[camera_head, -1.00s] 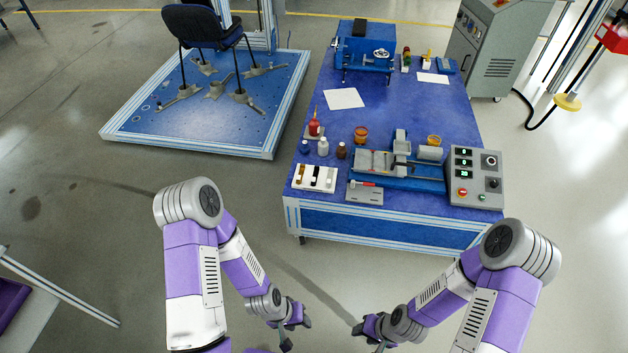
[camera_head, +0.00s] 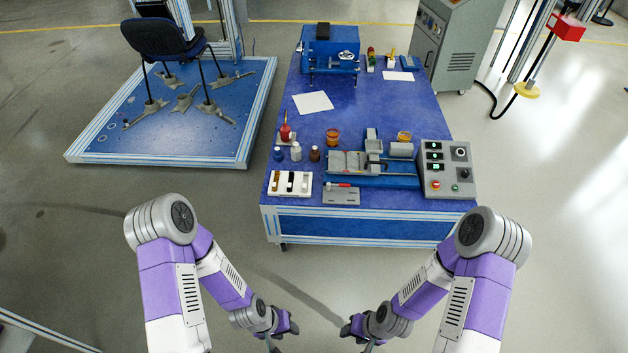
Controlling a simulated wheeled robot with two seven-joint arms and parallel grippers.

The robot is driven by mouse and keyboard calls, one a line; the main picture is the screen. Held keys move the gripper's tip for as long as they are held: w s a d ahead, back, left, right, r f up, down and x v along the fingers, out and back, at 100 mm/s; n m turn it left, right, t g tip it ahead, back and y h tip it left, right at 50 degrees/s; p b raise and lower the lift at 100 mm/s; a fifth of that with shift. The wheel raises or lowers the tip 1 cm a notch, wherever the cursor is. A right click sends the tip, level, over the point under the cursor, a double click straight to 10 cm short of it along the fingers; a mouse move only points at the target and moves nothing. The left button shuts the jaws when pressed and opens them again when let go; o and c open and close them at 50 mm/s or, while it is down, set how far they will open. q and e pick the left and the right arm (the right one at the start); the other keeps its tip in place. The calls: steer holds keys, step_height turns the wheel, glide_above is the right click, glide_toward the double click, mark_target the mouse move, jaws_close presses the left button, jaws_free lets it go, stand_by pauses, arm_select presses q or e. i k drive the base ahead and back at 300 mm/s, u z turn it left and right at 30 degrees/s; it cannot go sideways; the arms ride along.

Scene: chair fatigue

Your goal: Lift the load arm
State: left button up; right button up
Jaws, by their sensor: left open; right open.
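I cannot pick out a part that is surely the load arm. A dark blue chair (camera_head: 160,38) stands on a blue test platform (camera_head: 100,150) at the upper left, with its legs at grey metal clamps (camera_head: 183,97). An upright frame (camera_head: 229,30) rises behind the chair and is cut off by the top edge. My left gripper (camera_head: 281,334) is open and empty at the bottom centre, low in front of the workbench. My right gripper (camera_head: 358,336) is open and empty just to its right. Both are far from the chair. Their fingertips are small and partly cut off.
A blue workbench (camera_head: 370,110) holds a blue vise-like machine (camera_head: 330,50), bottles, a grey fixture (camera_head: 372,163) and a control box (camera_head: 447,168).

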mark_target(374, 147)
steer(key=z, duration=0.5)
steer(key=i, duration=0.45)
steer(key=z, duration=0.8)
steer(key=i, duration=0.75)
steer(key=u, duration=1)
steer(key=i, duration=0.95)
steer(key=u, duration=0.3)
